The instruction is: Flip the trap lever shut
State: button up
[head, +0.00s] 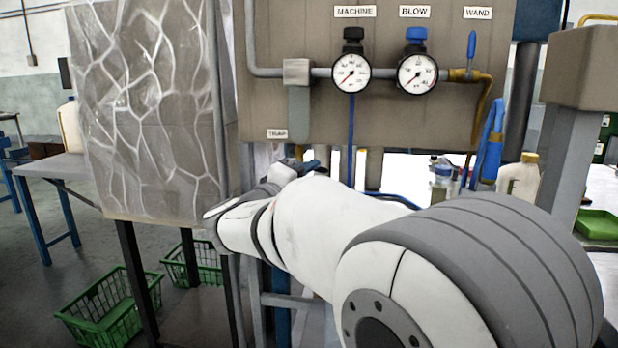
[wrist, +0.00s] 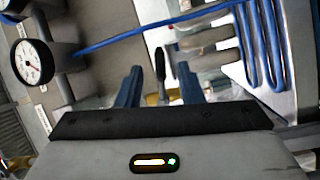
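In the wrist view my gripper (wrist: 160,67) has its two blue fingers spread apart. Between and just past them shows a slim dark handle (wrist: 160,62), likely the trap lever, with a brass-coloured fitting (wrist: 154,98) near its lower end. I cannot tell whether a finger touches the handle. In the head view a small label (head: 277,133), hard to read but perhaps for the trap, sits at the board's lower left.
The board (head: 300,110) carries two gauges, the machine gauge (head: 351,73) and the blow gauge (head: 417,73), plus a blue wand lever (head: 471,45). A grey textured panel (head: 150,110) stands at left. A blue hose (wrist: 150,30) crosses above my fingers. Green baskets (head: 108,308) lie on the floor.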

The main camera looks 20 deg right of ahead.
aim_at(318, 171)
jog(key=x, duration=0.6)
jog(key=shift+d+b, duration=0.3)
grip_shut()
